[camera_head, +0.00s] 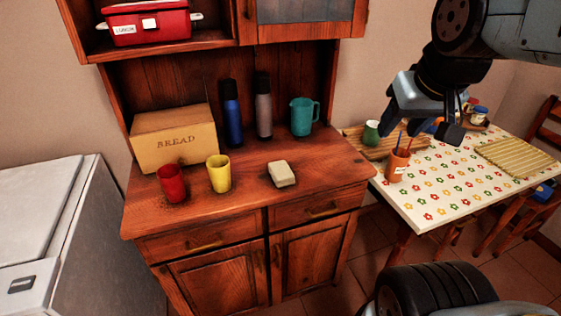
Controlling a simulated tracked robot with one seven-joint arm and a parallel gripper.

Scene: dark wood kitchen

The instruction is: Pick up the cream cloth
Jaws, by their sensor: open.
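The cream cloth (282,174) looks like a small folded block. It lies on the wooden cabinet top (300,203), right of the yellow cup (219,174) and apart from it. My gripper (424,138) hangs at the upper right, open and with nothing seen between its fingers. It is well to the right of the cloth and shows in front of the table's back left part. The cloth is in full view.
On the cabinet stand a bread box (175,138), a red cup (172,184), blue (231,115) and grey (264,108) bottles and a teal jug (303,117). The cabinet top right of the cloth is clear. An orange pot (397,165) stands on the table (440,205).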

